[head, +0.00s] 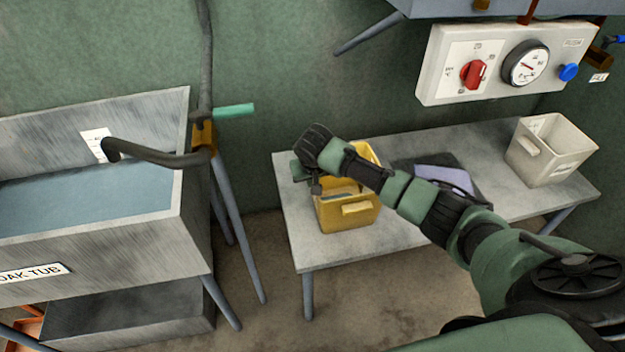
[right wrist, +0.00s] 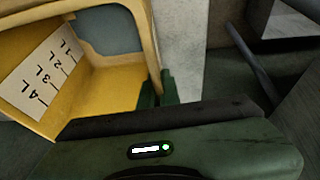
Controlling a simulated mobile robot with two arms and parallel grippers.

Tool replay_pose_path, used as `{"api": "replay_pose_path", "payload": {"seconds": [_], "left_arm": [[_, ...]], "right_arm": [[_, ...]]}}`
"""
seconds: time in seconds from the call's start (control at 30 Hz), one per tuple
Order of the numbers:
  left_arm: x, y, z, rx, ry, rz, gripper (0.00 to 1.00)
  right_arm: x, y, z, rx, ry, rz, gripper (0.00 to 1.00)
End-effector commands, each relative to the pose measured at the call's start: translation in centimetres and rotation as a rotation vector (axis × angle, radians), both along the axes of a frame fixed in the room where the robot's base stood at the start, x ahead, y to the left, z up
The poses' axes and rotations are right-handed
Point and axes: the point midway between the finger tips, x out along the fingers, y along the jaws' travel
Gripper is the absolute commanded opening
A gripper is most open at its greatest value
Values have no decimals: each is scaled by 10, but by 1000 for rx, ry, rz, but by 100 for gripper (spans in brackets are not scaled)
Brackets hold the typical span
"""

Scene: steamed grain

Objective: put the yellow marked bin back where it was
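The yellow bin (head: 348,214) stands on the grey table near its front left part, and my right arm hides some of it. The right wrist view looks into the yellow bin (right wrist: 105,92), where a white strip with litre marks runs along an inner wall and a grey-blue patch shows near the rim. My right gripper (head: 310,181) is at the bin's left rim. In the right wrist view its fingers (right wrist: 158,90) lie on both sides of the bin wall, close against it. My left gripper is in neither view.
The table (head: 310,250) also bears a purple cloth (head: 443,179) on a dark mat and a pale bin (head: 545,158) at the right. A metal soak tub (head: 120,240) with water and a pipe stand left. A control panel (head: 500,65) hangs above. Bare table lies in front of the cloth.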

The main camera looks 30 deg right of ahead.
Motion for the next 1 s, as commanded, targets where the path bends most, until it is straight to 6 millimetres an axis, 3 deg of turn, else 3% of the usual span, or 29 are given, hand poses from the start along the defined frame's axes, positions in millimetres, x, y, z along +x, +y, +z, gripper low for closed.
{"api": "replay_pose_path", "payload": {"seconds": [0.03, 0.1, 0.13, 0.43, 0.57, 1.0], "left_arm": [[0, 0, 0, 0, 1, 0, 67], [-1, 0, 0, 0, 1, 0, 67], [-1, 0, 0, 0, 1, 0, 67], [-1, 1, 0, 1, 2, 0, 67], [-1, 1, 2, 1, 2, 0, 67], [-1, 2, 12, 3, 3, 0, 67]], "right_arm": [[0, 0, -1, 0, 0, 0, 0], [0, 0, -2, 0, 1, 0, 23], [0, 0, -1, 0, 1, 0, 25], [0, 0, 0, 0, 0, 0, 25], [-3, 1, 10, 0, 0, 1, 25], [-33, 15, 90, 0, -2, 1, 25]]}}
